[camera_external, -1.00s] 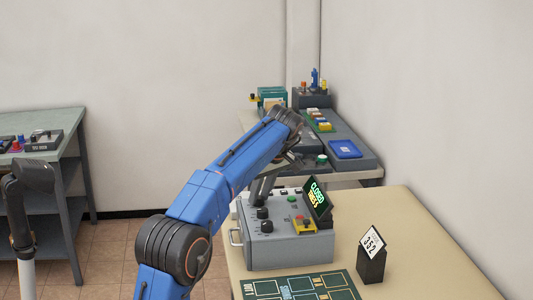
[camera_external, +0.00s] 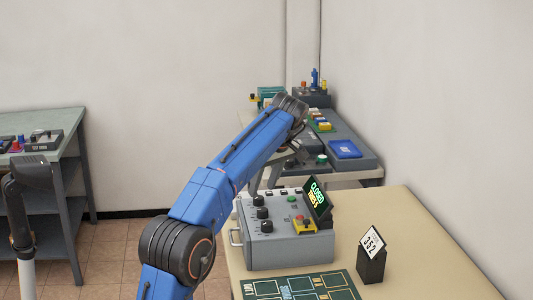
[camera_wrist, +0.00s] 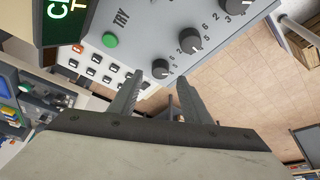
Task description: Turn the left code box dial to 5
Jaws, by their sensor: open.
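The grey code box (camera_external: 285,245) stands on the tan table with three black dials in a row on its sloped top. The dial farthest from the external camera (camera_external: 258,200) also shows in the wrist view (camera_wrist: 160,69), close ahead of my fingers. The middle dial (camera_wrist: 190,44) and the third dial (camera_wrist: 232,5) lie beyond to the upper right; I cannot read the dial settings surely. My gripper (camera_wrist: 158,82) is open and empty, its fingertips either side of the nearest dial in the picture but apparently above it. It also shows in the external view (camera_external: 262,184), over the far dial.
A tilted display (camera_external: 317,197) reading CLOSED stands on the box beside a green TRY button (camera_wrist: 110,40). A card reading 352 (camera_external: 372,242) stands in a black holder at right. A green board (camera_external: 300,287) lies in front. Another console (camera_external: 340,135) stands behind.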

